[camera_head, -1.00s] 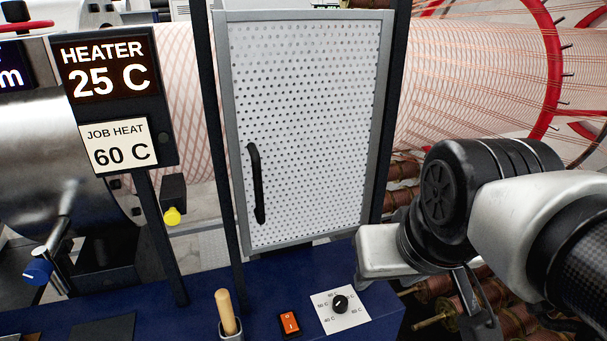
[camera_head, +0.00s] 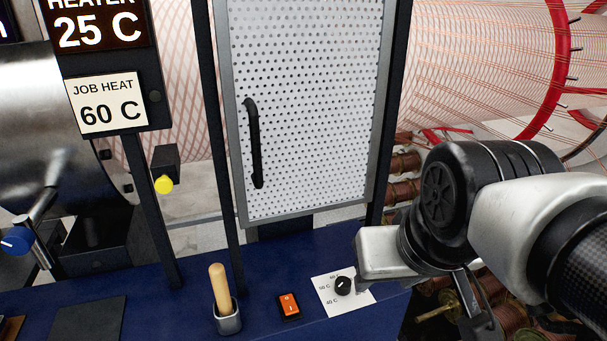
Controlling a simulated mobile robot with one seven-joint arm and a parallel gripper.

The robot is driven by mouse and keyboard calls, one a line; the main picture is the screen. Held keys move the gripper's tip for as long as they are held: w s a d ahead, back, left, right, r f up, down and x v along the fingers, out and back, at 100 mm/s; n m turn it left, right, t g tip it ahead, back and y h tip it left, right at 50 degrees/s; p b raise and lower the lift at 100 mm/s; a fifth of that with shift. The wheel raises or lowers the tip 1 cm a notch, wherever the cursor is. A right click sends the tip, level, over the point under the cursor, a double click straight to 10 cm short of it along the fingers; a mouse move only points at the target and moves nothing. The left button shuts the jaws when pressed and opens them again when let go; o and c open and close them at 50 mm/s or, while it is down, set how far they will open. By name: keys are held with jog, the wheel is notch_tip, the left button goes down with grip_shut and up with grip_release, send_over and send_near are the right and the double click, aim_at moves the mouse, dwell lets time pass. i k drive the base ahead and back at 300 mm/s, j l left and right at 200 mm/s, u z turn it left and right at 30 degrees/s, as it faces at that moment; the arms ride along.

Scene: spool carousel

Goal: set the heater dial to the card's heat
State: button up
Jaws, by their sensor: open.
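The heater dial (camera_head: 343,286) is a small black knob on a white plate (camera_head: 331,304) on the blue bench. Temperature marks are printed around it, and my gripper hides the plate's upper right part. I cannot tell surely which mark the knob points at. The job heat card (camera_head: 107,103) reads 60 C. The heater display (camera_head: 97,27) above it reads 25 C.
An orange rocker switch (camera_head: 289,306) sits left of the dial. A wooden-handled tool (camera_head: 220,288) stands in a metal cup (camera_head: 228,322). A perforated door (camera_head: 305,110) with a black handle (camera_head: 254,143) rises behind the bench (camera_head: 170,316). Copper spools (camera_head: 405,163) lie behind and right.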

aim_at(343, 283)
jog(key=l+u, duration=0.25)
jog(key=l, duration=0.4)
jog(key=l+u, duration=0.25)
jog(key=l, duration=0.4)
jog(key=u, duration=0.3)
jog(key=l+z, duration=0.2)
